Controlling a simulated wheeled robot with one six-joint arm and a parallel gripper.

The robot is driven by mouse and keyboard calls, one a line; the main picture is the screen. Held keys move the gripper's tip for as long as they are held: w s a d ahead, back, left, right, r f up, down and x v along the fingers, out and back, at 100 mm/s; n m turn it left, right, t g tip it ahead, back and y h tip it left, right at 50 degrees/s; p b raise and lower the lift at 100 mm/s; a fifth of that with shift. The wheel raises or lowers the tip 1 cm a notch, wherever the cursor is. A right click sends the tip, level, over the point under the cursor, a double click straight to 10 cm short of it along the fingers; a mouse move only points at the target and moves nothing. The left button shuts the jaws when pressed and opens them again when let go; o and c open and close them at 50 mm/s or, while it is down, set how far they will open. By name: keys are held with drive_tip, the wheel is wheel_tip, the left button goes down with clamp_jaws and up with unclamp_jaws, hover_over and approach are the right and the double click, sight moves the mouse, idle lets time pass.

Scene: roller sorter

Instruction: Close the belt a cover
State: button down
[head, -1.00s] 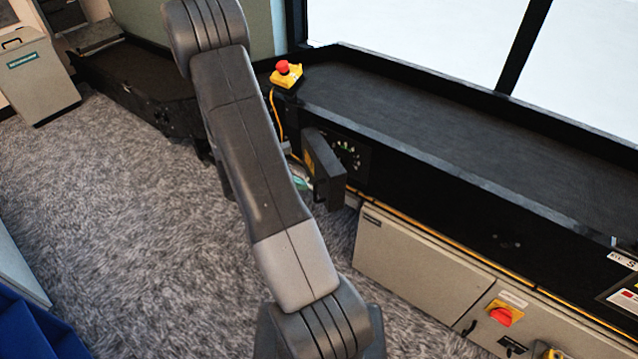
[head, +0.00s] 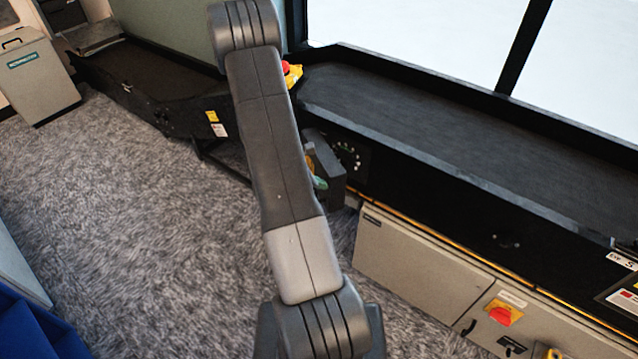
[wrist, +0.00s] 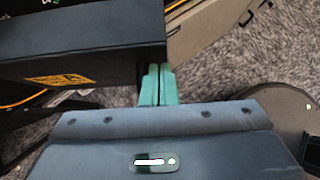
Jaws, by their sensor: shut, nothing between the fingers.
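The belt A cover (head: 332,178) is a small dark panel standing out from the side of the black conveyor, swung open beside a dark recess with small light marks (head: 349,155). My arm hides its left part in the head view. In the wrist view the cover (wrist: 75,55) fills the upper left, with a yellow warning label marked A. My gripper (wrist: 158,85) has green fingers pressed together and empty, right beside the cover's right edge. I cannot tell whether they touch it. A green fingertip (head: 320,183) also shows in front of the cover in the head view.
The conveyor (head: 440,130) runs along the right, with beige cabinets (head: 420,262) and a red switch (head: 501,315) below. A yellow emergency-stop box (head: 293,76) is partly behind my arm. A grey bin (head: 40,80) stands far left. The carpet (head: 130,200) at left is clear.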

sight(345, 172)
drive_tip(key=w+d+n+t+b, duration=0.1)
drive_tip(key=d+b, duration=0.2)
drive_tip(key=b, duration=0.1)
drive_tip(key=w+d+n+t+y+b, duration=0.1)
drive_tip(key=w+d+n+b, duration=0.1)
drive_tip(key=d+b, duration=0.1)
drive_tip(key=w+d+n+t+y+b, duration=0.1)
drive_tip(key=d+b, duration=0.2)
drive_tip(key=b, duration=0.3)
drive_tip(key=shift+w+f+n, duration=0.2)
drive_tip(key=shift+w+n, duration=0.1)
drive_tip(key=shift+n, duration=0.1)
drive_tip(key=shift+w+d+r+b, duration=0.15)
drive_tip(key=shift+w+d+b, duration=0.1)
drive_tip(key=shift+w+d, duration=0.3)
drive_tip(key=shift+w+d+r+b, duration=0.15)
drive_tip(key=shift+w+d+b, duration=0.1)
drive_tip(key=shift+w+d, duration=0.2)
drive_tip(key=shift+w+r, duration=0.1)
